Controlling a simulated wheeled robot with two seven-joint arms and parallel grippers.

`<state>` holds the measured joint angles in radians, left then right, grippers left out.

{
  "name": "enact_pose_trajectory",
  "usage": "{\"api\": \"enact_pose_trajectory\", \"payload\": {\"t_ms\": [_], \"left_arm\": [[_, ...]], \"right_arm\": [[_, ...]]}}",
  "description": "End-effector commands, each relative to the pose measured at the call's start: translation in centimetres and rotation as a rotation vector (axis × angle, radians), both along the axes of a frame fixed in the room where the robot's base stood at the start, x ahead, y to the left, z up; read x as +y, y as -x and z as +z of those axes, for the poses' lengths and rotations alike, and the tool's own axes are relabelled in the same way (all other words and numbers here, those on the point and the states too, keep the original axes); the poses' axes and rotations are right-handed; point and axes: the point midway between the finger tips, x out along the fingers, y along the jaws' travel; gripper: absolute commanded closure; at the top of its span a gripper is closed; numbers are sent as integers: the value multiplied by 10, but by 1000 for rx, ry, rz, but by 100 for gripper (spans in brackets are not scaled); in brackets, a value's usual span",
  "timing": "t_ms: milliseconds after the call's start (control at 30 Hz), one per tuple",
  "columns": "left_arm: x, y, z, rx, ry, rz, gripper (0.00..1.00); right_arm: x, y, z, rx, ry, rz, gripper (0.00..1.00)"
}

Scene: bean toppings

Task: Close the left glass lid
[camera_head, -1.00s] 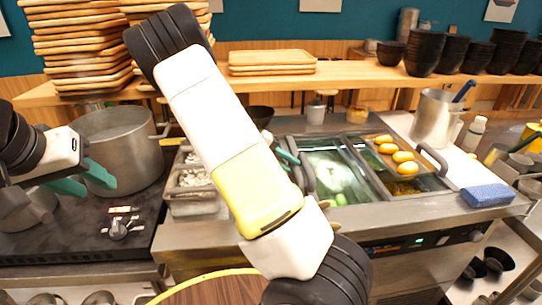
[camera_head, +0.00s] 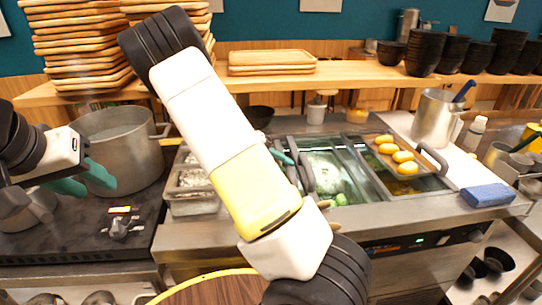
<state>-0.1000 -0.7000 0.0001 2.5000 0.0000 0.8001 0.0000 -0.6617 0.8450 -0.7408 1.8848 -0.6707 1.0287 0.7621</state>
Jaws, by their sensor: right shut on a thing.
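The left glass lid (camera_head: 305,172) shows by its dark handle and edge, just right of my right forearm, over the left part of the counter unit. Its glass is hard to make out, and my arm hides part of it. My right gripper (camera_head: 283,157) shows only as a teal finger behind my forearm. It is shut at the lid's dark handle; the exact contact is hidden. White and green food (camera_head: 328,175) shows in the bins beside the handle. My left gripper (camera_head: 85,180) is open and empty, in front of the large pot.
A large metal pot (camera_head: 120,145) stands on the black stove at left. A tray of yellow items (camera_head: 400,153) rests on the unit's right part. A blue sponge (camera_head: 487,195) lies on the right counter. A white-filled bin (camera_head: 190,182) is left of my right forearm.

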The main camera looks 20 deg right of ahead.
Motion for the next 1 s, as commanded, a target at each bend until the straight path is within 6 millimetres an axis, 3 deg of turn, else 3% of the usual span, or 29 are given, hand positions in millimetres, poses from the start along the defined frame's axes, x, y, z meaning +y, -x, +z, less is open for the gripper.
{"api": "enact_pose_trajectory", "payload": {"t_ms": [100, 233, 600, 633, 733, 1000], "left_arm": [[0, 0, 0, 0, 0, 0, 60], [0, 0, 0, 0, 0, 0, 60], [0, 0, 0, 0, 0, 0, 60], [0, 0, 0, 0, 0, 0, 60], [0, 0, 0, 0, 0, 0, 60], [0, 0, 0, 0, 0, 0, 60]], "right_arm": [[31, -9, 0, -4, -3, 8, 100], [53, -14, -1, -3, -3, 8, 100], [61, -15, -1, -2, -4, 5, 100], [61, -15, -1, -2, -4, 5, 76], [61, -15, 0, -2, -4, 5, 57], [60, -14, 0, -1, -3, 4, 57]]}}
